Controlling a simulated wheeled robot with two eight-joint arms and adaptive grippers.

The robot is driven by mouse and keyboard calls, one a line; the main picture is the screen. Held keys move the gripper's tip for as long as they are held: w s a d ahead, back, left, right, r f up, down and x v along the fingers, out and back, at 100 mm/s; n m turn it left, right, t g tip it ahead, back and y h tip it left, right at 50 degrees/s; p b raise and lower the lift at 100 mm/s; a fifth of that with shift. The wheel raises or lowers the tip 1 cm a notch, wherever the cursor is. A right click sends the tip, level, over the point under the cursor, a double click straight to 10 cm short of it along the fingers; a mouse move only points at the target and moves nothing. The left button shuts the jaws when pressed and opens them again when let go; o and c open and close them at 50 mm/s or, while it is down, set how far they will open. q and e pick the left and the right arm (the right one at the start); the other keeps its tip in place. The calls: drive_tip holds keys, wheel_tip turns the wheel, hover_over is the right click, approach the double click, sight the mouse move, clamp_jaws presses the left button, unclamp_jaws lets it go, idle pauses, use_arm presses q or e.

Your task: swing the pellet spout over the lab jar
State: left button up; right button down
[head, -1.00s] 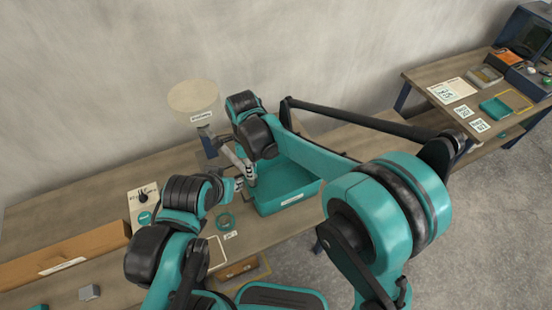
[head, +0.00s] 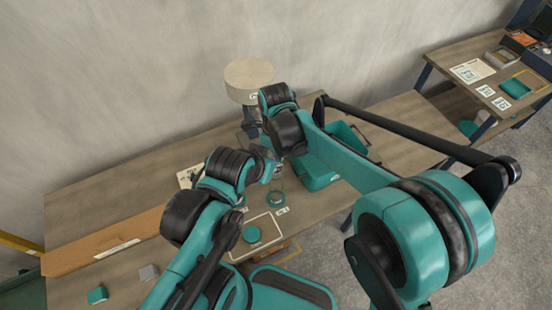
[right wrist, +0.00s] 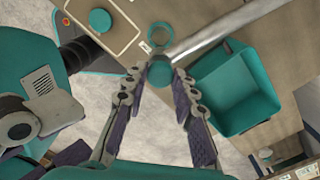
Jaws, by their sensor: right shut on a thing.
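The pellet spout (right wrist: 215,32) is a pale grey bar in the right wrist view. My right gripper (right wrist: 160,74) is shut on the teal end piece of the spout. The lab jar (right wrist: 160,36) appears as a small round rim just beyond that end, partly overlapped by it; whether the spout is directly above it I cannot tell. The jar also shows as a teal-rimmed ring in the head view (head: 276,198). The beige hopper (head: 248,80) stands behind. My left gripper (head: 264,166) is near the jar in the head view, its fingers unclear. My right gripper is largely hidden there.
A teal bin (right wrist: 238,88) stands on the bench right of the jar. A teal round lid (right wrist: 100,20) lies on a bordered mat to the left. Another table with cards stands at far right.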

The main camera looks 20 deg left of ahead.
drive_tip(key=shift+w, duration=0.1)
drive_tip(key=c, duration=1.2)
unclamp_jaws()
drive_tip(key=shift+r, duration=0.1)
wheel_tip(320, 180, up, 12)
drive_tip(key=shift+f, duration=0.1)
